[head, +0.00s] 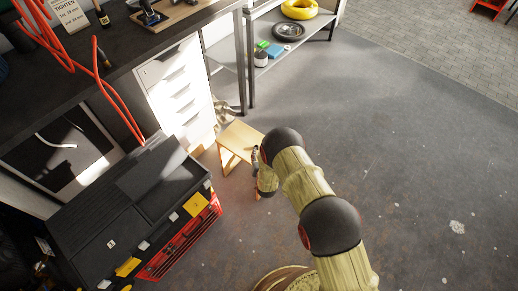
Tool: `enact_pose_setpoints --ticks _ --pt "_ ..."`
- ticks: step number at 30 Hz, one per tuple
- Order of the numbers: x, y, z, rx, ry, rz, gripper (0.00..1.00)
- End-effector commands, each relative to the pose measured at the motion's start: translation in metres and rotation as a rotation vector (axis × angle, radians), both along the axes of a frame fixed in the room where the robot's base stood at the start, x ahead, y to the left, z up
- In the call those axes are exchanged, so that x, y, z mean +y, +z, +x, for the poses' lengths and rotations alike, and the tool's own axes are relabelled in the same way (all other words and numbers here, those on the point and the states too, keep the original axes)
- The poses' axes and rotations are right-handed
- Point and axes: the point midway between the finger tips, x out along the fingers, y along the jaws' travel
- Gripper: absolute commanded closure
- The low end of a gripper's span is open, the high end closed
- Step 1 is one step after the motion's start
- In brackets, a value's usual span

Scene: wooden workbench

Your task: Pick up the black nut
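I cannot make out a black nut in the head view. A small light wooden stool (241,136) stands on the floor beside the drawer unit. My arm reaches up from the bottom right and bends down by the stool's right edge. The end of my arm with my gripper (255,155) is a small dark shape at that edge. Its fingers are too small and partly hidden, so I cannot tell whether they are open or hold anything.
A dark workbench (130,35) with white drawers (173,88) is at upper left. Red hoses (66,47) hang there. A black and red tool chest (130,215) stands at lower left. A metal shelf (270,62) holds a yellow ring (299,9). The floor at right is clear.

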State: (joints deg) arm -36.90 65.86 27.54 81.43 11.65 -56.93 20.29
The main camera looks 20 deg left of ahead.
Motion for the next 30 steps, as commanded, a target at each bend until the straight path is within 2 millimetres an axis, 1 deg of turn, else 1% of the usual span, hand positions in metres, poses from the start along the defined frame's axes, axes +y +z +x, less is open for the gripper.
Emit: enact_pose_setpoints --ticks 1,5,9,15,23,30 --pt "0.002 -0.005 0.005 -0.001 0.000 0.000 0.75" --pt "0.006 -0.012 0.015 0.000 0.000 0.000 0.75" --pt "0.012 -0.023 0.031 0.000 0.000 -0.001 0.75" --pt "0.021 -0.032 0.047 0.002 0.000 -0.002 0.75" --pt "0.021 -0.032 0.048 0.004 0.001 -0.004 0.75" --pt "0.021 -0.034 0.047 0.007 0.001 -0.005 0.88"
